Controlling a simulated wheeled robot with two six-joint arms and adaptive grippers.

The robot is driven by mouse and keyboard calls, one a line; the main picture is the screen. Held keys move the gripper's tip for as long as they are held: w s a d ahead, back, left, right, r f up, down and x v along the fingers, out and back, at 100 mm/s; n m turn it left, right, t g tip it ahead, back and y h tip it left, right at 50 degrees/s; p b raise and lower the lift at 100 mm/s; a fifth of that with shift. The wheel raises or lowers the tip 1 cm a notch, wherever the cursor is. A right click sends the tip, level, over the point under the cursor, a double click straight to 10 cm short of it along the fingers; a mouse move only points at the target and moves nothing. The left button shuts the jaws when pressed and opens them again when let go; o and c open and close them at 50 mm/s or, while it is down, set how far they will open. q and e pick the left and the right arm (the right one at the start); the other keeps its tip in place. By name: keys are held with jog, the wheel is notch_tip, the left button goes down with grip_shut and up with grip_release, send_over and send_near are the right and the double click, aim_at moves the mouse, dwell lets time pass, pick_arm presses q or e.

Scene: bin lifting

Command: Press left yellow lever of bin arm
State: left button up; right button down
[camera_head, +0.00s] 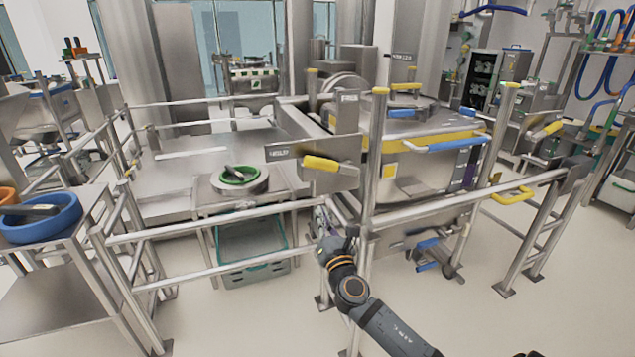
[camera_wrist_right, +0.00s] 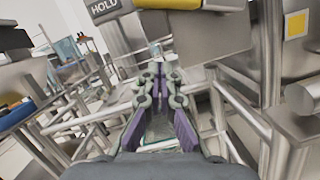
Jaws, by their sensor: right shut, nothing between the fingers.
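The left yellow lever (camera_head: 322,163) of the bin arm sticks out beside a grey metal sign plate (camera_head: 300,149), left of a steel post. In the right wrist view, a yellow strip that looks like this lever (camera_wrist_right: 172,4) shows at the top edge, right of a plate reading HOLD (camera_wrist_right: 105,9). My right gripper (camera_head: 330,240) is below the lever, near the post, and apart from it. In the wrist view the right gripper's fingers (camera_wrist_right: 160,78) are shut and empty. My left gripper is not in view.
A steel bin (camera_head: 410,165) with a blue handle (camera_head: 445,146) stands behind the rail (camera_head: 465,202). Another yellow lever (camera_head: 547,130) is at the right. A green crate (camera_head: 250,275) sits under the steel table. Floor at the front is open.

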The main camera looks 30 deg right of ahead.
aim_at(331, 164)
jog(key=shift+w, duration=0.1)
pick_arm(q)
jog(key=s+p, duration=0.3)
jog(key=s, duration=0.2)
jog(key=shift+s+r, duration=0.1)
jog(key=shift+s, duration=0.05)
pick_arm(e)
jog(key=w+d+r, duration=0.4)
jog(key=w+r, duration=0.2)
jog(key=w, duration=0.2)
jog(key=shift+w+d, duration=0.15)
jog(key=shift+w, duration=0.25)
